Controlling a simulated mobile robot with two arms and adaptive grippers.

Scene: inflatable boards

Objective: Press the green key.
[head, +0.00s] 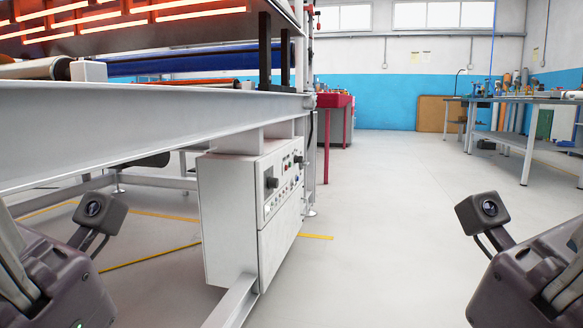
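A white control box (230,220) hangs under the machine's frame, left of the middle. My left gripper (75,285) is at the lower left, apart from the box. My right gripper (520,285) is at the lower right, far from the box. Only their housings and cameras show; the fingers are not visible.
The machine's grey frame beam (150,120) spans the left, with glowing heaters (130,12) above. The floor (385,220) at centre is clear. Work tables (530,100) stand at the right, a red table (333,101) behind.

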